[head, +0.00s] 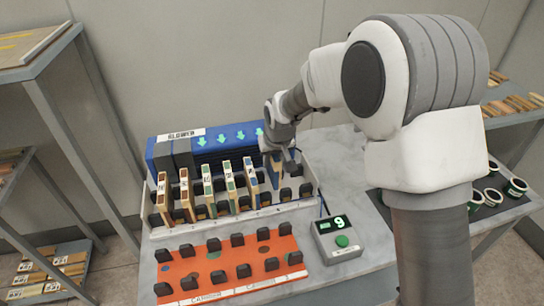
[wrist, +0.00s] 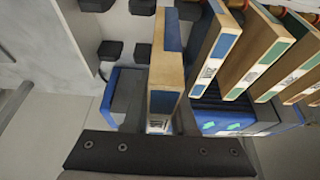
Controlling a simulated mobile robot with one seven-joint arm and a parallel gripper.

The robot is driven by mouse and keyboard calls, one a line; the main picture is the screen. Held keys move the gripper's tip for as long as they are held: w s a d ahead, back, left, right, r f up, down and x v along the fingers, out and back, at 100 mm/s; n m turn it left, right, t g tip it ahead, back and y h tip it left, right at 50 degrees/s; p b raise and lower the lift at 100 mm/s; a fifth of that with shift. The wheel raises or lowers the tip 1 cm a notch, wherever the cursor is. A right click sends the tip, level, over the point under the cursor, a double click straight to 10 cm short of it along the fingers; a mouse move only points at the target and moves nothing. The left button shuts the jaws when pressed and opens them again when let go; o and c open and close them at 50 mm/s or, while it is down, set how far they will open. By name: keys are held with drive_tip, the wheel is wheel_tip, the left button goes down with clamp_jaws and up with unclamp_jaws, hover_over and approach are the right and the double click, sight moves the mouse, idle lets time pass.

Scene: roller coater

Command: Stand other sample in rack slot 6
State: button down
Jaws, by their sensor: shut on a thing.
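My gripper (head: 277,145) is above the right part of the white rack (head: 180,238). It is shut on a wooden sample with a blue painted face (head: 276,166). In the wrist view the held sample (wrist: 165,101) sits between the fingers of my gripper (wrist: 160,122), its blue edge toward the camera. It stands roughly upright, in line with the row of samples and just right of a blue-marked sample (head: 251,178). The arm hides its top. I cannot tell whether its foot rests in the slot.
Several wooden samples stand in the rack's left slots, the nearest close beside my gripper. Behind is a blue blower (head: 220,140) with green arrows. In front lie an orange pegged rack (head: 215,262) and a grey box with a green display (head: 340,240). Several tins (head: 493,196) stand at right.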

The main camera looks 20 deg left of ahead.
drive_tip(key=shift+f, duration=0.5)
drive_tip(key=shift+b, duration=0.35)
drive_tip(key=shift+f+b, duration=0.35)
drive_tip(key=shift+f, duration=0.05)
drive_tip(key=shift+f, duration=0.1)
idle(0.3)
drive_tip(key=shift+f+b, duration=0.95)
drive_tip(key=shift+f, duration=0.05)
drive_tip(key=shift+f, duration=0.15)
drive_tip(key=shift+f+b, duration=1.05)
drive_tip(key=shift+f, duration=0.15)
